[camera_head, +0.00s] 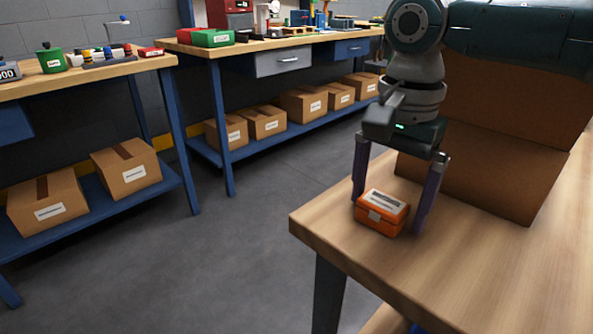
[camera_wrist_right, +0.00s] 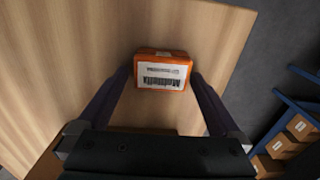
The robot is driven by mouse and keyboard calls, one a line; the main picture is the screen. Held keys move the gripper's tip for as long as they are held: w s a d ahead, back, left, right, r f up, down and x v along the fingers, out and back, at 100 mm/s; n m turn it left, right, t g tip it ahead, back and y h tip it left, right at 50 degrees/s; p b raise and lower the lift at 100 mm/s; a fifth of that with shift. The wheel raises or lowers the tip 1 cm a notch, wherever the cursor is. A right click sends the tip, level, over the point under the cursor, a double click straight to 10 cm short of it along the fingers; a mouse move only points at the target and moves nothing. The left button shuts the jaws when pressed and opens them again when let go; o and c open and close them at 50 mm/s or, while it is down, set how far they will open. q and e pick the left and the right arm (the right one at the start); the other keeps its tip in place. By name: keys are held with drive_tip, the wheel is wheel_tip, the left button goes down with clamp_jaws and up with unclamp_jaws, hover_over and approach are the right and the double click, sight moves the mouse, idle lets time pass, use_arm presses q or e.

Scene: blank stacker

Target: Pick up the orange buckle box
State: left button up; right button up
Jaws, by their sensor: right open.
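The orange buckle box (camera_head: 381,212) sits near the left corner of the wooden table (camera_head: 330,228) at the right in the head view. It has a white label on top and a pale buckle on its front. My right gripper (camera_head: 388,216) points down with its open fingers to either side of the box, and I cannot tell whether they touch it. In the right wrist view the box (camera_wrist_right: 162,72) lies label up, between and just beyond the fingertips (camera_wrist_right: 160,78). My left gripper is out of view.
A large brown cardboard box (camera_head: 480,165) stands on the table right behind my right gripper. Workbenches with tools and a green-and-red box (camera_head: 208,38) stand across the room, cardboard boxes (camera_head: 127,166) on their lower shelves. The grey floor (camera_head: 225,260) between is clear.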

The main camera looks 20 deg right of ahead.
drive_tip(key=c, duration=1.4)
